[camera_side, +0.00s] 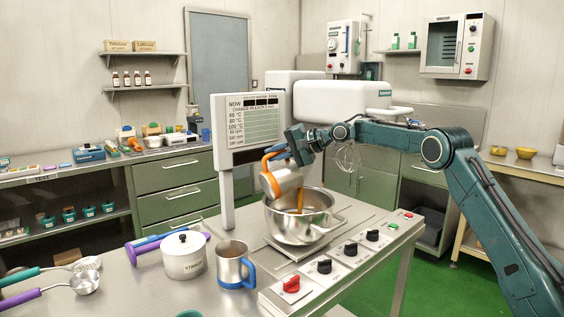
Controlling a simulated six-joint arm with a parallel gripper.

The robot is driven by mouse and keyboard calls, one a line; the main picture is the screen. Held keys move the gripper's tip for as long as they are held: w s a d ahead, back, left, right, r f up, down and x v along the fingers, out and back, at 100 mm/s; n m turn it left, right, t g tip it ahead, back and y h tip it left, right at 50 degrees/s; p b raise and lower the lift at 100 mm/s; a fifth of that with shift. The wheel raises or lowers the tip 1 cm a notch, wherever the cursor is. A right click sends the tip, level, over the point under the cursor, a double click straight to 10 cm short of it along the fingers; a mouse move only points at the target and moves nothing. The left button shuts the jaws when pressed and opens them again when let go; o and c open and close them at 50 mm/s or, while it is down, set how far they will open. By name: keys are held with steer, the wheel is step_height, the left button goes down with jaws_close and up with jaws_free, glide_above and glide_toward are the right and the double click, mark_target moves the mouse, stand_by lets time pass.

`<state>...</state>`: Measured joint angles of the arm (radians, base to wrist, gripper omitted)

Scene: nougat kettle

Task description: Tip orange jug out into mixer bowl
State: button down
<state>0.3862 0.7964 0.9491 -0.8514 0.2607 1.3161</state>
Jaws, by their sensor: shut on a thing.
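The orange jug (284,180) is a metal jug with an orange handle. It is tilted over the mixer bowl (304,232). My gripper (291,151) is shut on the jug's orange handle and holds the jug above the bowl's left side. The mixer bowl is a steel bowl on a metal plate on the table. Something brownish-orange (295,202) shows between the jug's mouth and the inside of the bowl. The jug's inside and the bottom of the bowl are hidden.
A blue-handled metal jug (231,267) and a lidded white pot (184,256) stand at the table's front left. Ladles (84,282) lie farther left. A knob panel (340,259) lies in front of the bowl. An upright board (250,123) stands left of my gripper.

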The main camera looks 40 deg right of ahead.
steer(key=shift+d+r, duration=0.25)
steer(key=s+d+r+m+t+y, duration=0.2)
steer(key=d+m+t, duration=0.4)
steer(key=d, duration=0.6)
steer(key=shift+s+r+m+t+y, duration=0.2)
steer(key=shift+s+m+t+y, duration=0.25)
steer(key=shift+m+y, duration=0.6)
steer(key=shift+a, duration=0.1)
stand_by(0.6)
